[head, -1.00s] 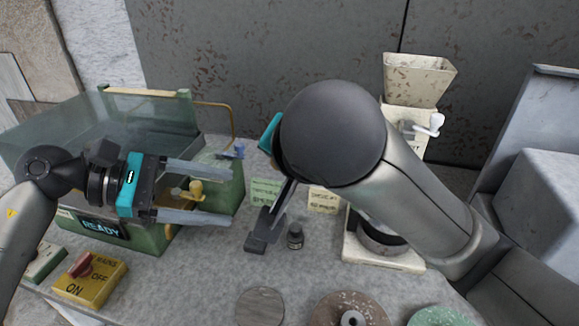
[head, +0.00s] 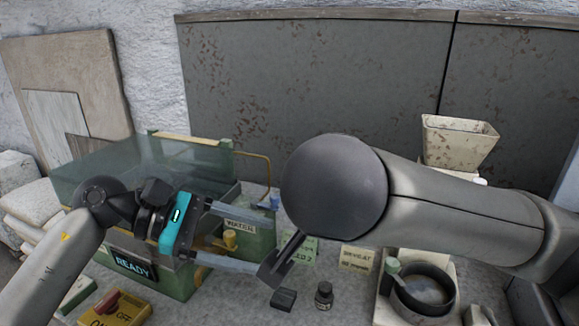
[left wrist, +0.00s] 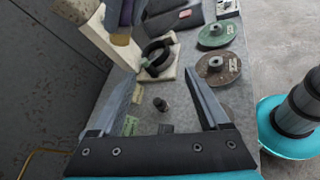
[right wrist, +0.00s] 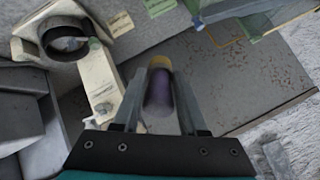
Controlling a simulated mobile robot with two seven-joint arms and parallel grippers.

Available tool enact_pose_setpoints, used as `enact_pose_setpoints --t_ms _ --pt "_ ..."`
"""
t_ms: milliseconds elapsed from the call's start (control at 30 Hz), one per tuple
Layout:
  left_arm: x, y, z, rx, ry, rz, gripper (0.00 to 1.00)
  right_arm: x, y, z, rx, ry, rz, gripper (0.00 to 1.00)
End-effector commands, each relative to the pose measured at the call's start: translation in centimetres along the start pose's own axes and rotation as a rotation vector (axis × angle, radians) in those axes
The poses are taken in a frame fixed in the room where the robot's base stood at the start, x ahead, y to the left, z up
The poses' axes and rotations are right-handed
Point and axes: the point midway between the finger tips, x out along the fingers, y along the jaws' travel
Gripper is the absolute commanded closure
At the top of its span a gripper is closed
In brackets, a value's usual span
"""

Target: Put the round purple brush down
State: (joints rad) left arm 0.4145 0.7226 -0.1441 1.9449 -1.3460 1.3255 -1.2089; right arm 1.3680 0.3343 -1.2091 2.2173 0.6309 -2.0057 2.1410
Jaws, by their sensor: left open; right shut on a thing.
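The round purple brush (right wrist: 158,97) is between the fingers of my right gripper (right wrist: 164,76) in the right wrist view, with its yellow end pointing away from the wrist. The fingers are shut on it. In the head view the brush is hidden behind my right arm's round joint. My left gripper (head: 264,241) is open and empty, held in front of the green tank with its fingers pointing right. Its spread fingers (left wrist: 160,74) also show in the left wrist view, with nothing between them but the table beyond.
A green tank (head: 165,280) with a clear cover and a READY display stands at left. A yellow switch box (head: 128,312) is in front of it. A small dark bottle (head: 323,296) and a dark block (head: 283,299) stand on the table, with a hopper (head: 457,142) behind at right.

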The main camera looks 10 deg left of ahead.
Motion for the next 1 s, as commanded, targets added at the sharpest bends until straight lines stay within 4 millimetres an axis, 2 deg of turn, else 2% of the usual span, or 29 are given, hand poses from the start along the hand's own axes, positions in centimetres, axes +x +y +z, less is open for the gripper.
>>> enact_pose_setpoints --t_ms 500,1000 --pt "0.3 4.3 5.8 0.294 0.123 -0.190 0.22 0.0 0.0 0.0 -0.001 0.000 -0.001 1.00" --pt "-1.9 7.7 11.0 0.531 0.342 -0.335 0.22 0.0 0.0 0.0 -0.001 0.000 -0.002 1.00"
